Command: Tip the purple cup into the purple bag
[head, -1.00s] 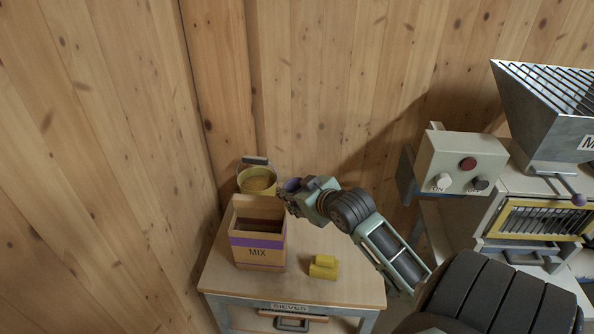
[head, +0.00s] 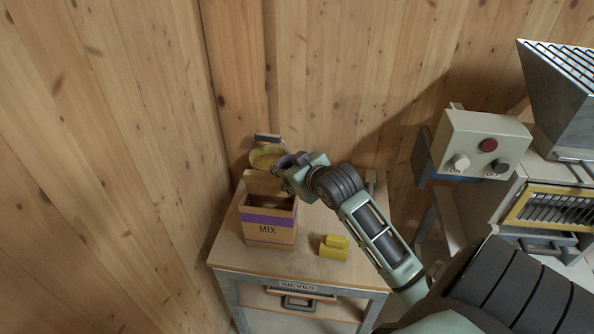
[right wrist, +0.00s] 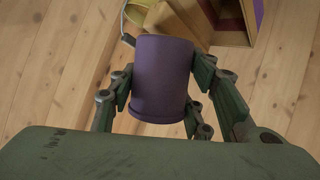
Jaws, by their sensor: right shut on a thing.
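The purple cup (head: 286,160) is held in my right gripper (head: 287,172), which is shut on it behind and above the right side of the purple bag. In the right wrist view the cup (right wrist: 162,80) sits between the two fingers (right wrist: 160,98). The purple bag (head: 267,229) is an open box-like bag with a purple band and the word MIX. It stands upright on the table, with dark contents low inside; part of it shows in the right wrist view (right wrist: 258,14). The cup's contents are hidden. My left gripper is not in view.
A yellow bucket (head: 262,158) stands behind the bag, partly covered by the cup and gripper. A yellow object (head: 333,248) lies on the wooden table (head: 235,256) right of the bag. A control box (head: 480,146) and a hopper machine (head: 556,100) stand at right.

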